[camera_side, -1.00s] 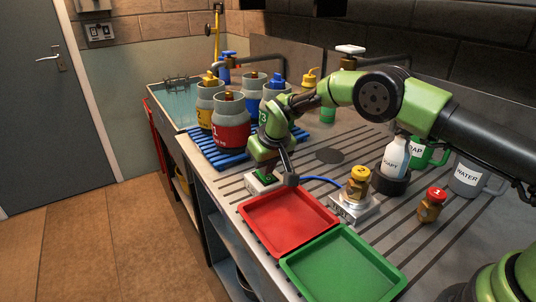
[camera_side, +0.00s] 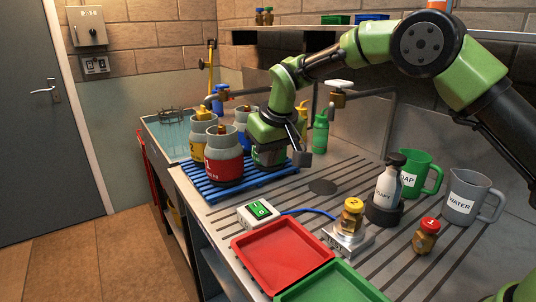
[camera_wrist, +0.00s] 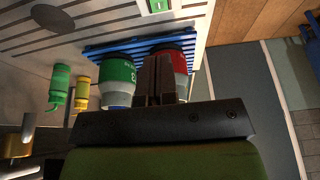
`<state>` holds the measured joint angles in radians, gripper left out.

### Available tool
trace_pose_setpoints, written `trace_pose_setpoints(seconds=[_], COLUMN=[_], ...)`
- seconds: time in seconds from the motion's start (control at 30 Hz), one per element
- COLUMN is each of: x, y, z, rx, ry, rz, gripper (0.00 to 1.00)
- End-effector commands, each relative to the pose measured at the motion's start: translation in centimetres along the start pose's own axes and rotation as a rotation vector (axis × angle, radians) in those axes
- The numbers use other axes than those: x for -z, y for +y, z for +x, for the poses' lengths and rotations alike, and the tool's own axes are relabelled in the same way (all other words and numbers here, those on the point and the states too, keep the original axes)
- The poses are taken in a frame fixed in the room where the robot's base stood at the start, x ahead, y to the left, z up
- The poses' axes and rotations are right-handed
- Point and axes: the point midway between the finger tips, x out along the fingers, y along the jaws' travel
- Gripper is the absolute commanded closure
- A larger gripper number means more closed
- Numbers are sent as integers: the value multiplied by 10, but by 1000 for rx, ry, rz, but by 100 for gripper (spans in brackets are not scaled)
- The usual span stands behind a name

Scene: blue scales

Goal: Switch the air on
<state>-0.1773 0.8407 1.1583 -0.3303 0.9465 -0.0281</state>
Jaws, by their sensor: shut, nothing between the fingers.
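The air switch is a small white box with a green rocker (camera_side: 260,210). It sits on the grooved metal worktop behind the red tray. The rocker carries a light mark. Part of it also shows at the top of the wrist view (camera_wrist: 158,5). A blue hose (camera_side: 310,211) runs from the box to the test stand (camera_side: 347,239), which holds a yellow-capped brass fitting marked 2 (camera_side: 352,213). My gripper (camera_side: 268,161) is raised above and behind the switch, apart from it, near the gas bottles. Its fingers are shut and empty in the wrist view (camera_wrist: 156,78).
Several gas bottles, including a red one (camera_side: 224,160), stand on a blue slatted rack (camera_side: 240,184). A red tray (camera_side: 282,252) and a green tray (camera_side: 332,285) lie at the front. A soap bottle (camera_side: 388,186), mugs and a red-capped fitting (camera_side: 426,236) stand right.

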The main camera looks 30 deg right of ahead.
Motion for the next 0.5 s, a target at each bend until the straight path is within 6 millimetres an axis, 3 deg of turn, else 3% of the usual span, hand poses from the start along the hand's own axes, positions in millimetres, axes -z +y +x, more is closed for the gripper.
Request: trace_pose_setpoints(seconds=[0.5], x=[14], y=[1], z=[2], rx=[-1], ry=[2], rz=[-1], gripper=[100])
